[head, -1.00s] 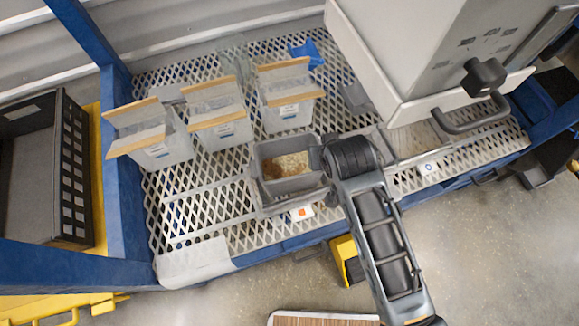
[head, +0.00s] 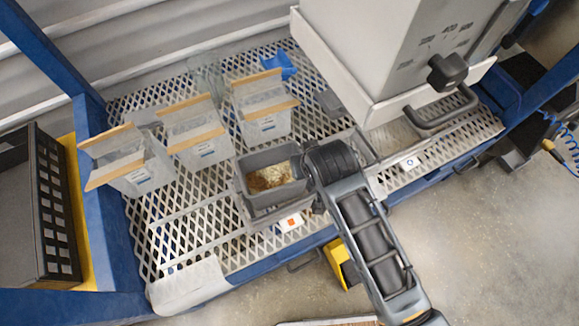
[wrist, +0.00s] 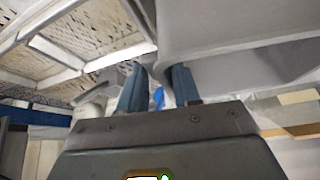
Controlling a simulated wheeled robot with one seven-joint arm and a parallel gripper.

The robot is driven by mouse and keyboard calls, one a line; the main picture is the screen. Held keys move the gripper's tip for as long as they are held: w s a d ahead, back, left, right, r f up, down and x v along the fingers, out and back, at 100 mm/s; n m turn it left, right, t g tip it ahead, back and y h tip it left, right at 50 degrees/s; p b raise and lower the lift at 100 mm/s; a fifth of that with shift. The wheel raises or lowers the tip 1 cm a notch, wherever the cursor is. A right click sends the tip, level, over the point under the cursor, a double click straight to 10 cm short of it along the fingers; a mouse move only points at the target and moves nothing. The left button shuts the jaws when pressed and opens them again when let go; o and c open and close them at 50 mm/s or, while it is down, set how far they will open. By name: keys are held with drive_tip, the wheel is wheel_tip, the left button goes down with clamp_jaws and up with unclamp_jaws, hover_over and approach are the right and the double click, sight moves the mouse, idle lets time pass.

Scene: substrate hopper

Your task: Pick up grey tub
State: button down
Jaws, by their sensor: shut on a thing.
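The grey tub (head: 277,194) is an open rectangular bin with pale and brown loose material inside. It is at the front middle of the perforated metal deck in the head view. My gripper (wrist: 160,88) is shut on the tub at its right side. In the head view my wrist hides the fingertips and part of the tub's right edge. In the wrist view the tub's grey wall (wrist: 240,35) fills the upper right, close to the fingers. The tub looks about level; I cannot tell whether its base touches the deck.
Three pale open boxes with tan rims (head: 262,118) stand behind and left of the tub. A blue scoop (head: 280,66) lies further back. A large grey hopper housing with a black knob (head: 455,72) and a handle stands at right. A blue frame post (head: 98,180) bounds the left.

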drive_tip(key=shift+w+r, duration=0.15)
drive_tip(key=shift+r, duration=0.55)
drive_tip(key=shift+v, duration=1.2)
drive_tip(key=s+d, duration=0.3)
drive_tip(key=s, duration=1.3)
drive_tip(key=shift+s+d, duration=0.2)
drive_tip(key=shift+s, duration=0.1)
drive_tip(key=shift+r, duration=0.1)
